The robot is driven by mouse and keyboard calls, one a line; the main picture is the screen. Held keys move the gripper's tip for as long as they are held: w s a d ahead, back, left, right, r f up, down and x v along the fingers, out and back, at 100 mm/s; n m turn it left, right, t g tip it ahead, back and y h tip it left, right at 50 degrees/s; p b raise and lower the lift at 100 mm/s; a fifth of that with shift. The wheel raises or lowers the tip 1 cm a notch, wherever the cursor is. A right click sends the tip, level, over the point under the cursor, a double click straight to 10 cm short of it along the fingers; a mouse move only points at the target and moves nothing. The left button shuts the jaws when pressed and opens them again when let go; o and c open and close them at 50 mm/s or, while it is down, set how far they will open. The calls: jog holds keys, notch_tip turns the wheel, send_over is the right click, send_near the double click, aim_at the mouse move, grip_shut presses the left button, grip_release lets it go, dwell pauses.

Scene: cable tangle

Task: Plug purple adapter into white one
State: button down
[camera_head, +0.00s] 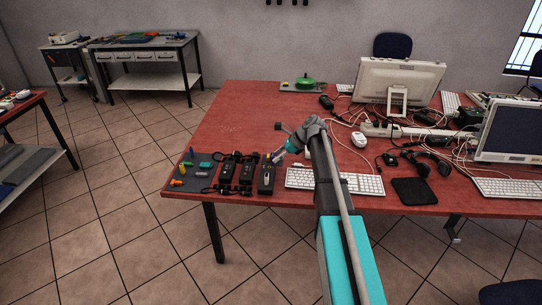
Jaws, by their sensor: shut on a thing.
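My arm reaches over the red table (232,125), and my gripper (275,158) is low near the front edge, just above a dark block with a pale patch (266,178). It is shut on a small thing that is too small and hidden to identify. I cannot make out a purple adapter in this view. A white power strip (380,131) lies among cables to the right of my arm. I cannot tell which thing is the white adapter.
Two black devices (227,166) (246,172) and a grey mat with small coloured pieces (190,177) lie left of my gripper. The table's left middle is clear.

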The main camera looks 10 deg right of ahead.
aim_at(272, 165)
jog(key=shift+a+r+t+y, duration=0.2)
jog(key=shift+a+r+y, duration=0.2)
jog(key=shift+a, duration=0.2)
jog(key=shift+a+r+t+y, duration=0.2)
jog(key=shift+a+r+y, duration=0.15)
jog(key=shift+a, duration=0.2)
jog(key=shift+f+b, duration=0.2)
jog(key=shift+b, duration=0.15)
jog(key=shift+f+b, duration=2.2)
jog(key=shift+f+b, duration=1.05)
jog(key=shift+b, duration=0.05)
jog(key=shift+c, duration=1.3)
grip_release()
jog(key=shift+o, duration=0.3)
jog(key=shift+r, duration=0.1)
